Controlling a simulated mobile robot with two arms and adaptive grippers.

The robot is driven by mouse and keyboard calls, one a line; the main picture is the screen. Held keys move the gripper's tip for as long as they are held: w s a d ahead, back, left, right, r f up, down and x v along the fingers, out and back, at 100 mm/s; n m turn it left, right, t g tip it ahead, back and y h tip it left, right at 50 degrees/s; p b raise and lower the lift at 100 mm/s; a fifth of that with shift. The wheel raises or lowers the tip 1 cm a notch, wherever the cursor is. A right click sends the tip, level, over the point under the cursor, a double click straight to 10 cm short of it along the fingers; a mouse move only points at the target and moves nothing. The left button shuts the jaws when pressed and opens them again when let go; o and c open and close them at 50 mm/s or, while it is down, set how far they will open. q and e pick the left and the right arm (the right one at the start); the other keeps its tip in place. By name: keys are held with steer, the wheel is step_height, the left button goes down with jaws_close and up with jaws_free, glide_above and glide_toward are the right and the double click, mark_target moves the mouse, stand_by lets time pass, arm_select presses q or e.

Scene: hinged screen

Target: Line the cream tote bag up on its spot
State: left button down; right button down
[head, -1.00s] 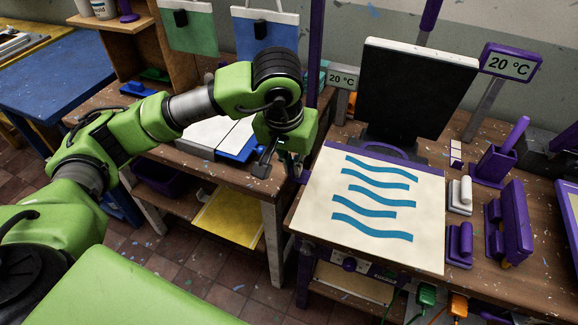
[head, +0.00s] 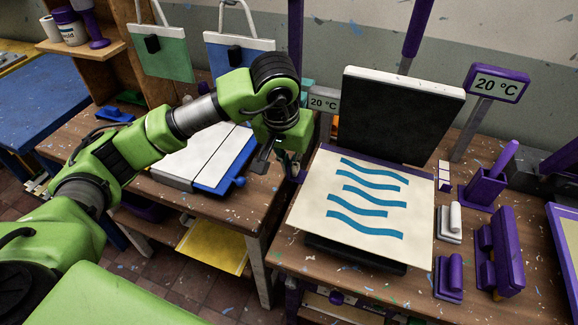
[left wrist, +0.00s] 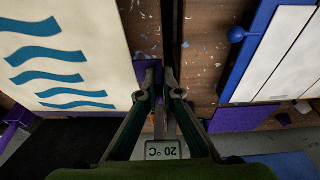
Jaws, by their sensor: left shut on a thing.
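The cream tote bag (head: 330,195), printed with several blue wavy stripes, lies flat over a black platen (head: 350,253). The platen's front edge shows below it. A purple strip runs along the bag's back edge. My left gripper (head: 262,165) is just left of the bag's back left corner. In the left wrist view the gripper (left wrist: 160,88) is shut at a small purple piece beside the bag (left wrist: 60,50). The fingers partly hide what they pinch. The marked spot is not visible under the bag. My right gripper is not in view.
A black raised panel (head: 395,115) stands behind the bag. Purple-handled tools (head: 502,245) and small rollers (head: 449,222) stand close on the right. A white board with blue trim (head: 205,160) lies on the left table. A floor gap separates the tables.

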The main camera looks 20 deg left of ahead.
mark_target(292, 179)
arm_select(q)
steer(key=shift+w+d+r, duration=0.15)
steer(key=shift+r, duration=0.15)
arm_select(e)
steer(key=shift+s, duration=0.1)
arm_select(q)
steer(key=shift+f, duration=0.15)
